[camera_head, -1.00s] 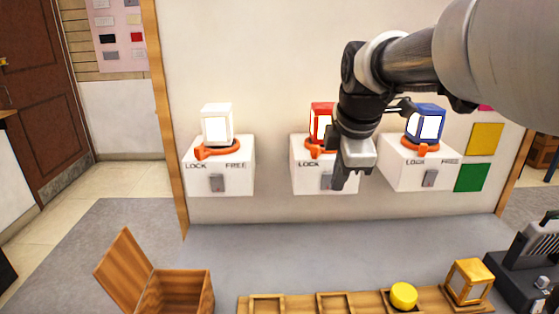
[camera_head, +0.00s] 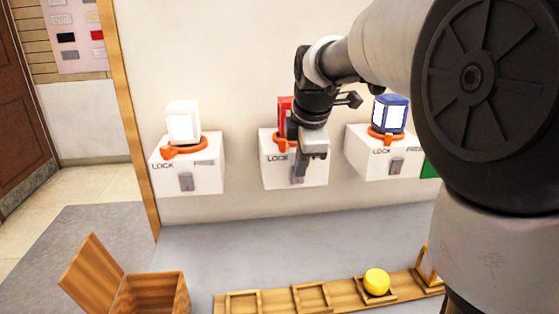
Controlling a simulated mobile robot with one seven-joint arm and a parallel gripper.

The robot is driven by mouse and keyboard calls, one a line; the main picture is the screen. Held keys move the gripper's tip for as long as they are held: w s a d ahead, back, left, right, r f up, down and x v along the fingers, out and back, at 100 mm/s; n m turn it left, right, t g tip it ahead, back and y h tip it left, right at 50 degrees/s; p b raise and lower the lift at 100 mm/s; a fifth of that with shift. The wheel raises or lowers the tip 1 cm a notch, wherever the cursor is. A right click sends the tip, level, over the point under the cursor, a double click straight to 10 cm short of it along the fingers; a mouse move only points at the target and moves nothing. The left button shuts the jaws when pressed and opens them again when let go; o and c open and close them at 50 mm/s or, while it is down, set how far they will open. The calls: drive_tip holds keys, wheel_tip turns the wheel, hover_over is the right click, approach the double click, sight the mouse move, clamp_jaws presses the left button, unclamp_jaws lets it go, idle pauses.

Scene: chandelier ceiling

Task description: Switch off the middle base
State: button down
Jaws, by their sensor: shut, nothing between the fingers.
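The middle base (camera_head: 275,178) is a white wall-mounted box marked LOCK on its left side. A red lantern (camera_head: 284,105) stands on it with an orange ring (camera_head: 281,146) at its foot; my arm hides most of the lantern, so I cannot tell if it is lit. My gripper (camera_head: 299,178) is shut and empty, pointing down in front of the middle base. Its tips overlap the base's grey switch, which is largely hidden; I cannot tell whether they touch.
The left base (camera_head: 205,178) bears a bright white lantern (camera_head: 183,122); the right base (camera_head: 373,166) bears a blue lantern (camera_head: 389,113). Below are an open wooden box (camera_head: 150,290) and a wooden rack (camera_head: 335,297) holding a yellow ball (camera_head: 376,281). My arm blocks the right side.

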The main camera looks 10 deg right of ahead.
drive_tip(key=shift+r, duration=0.1)
drive_tip(key=shift+r+p, duration=0.7)
drive_tip(key=shift+s, duration=0.1)
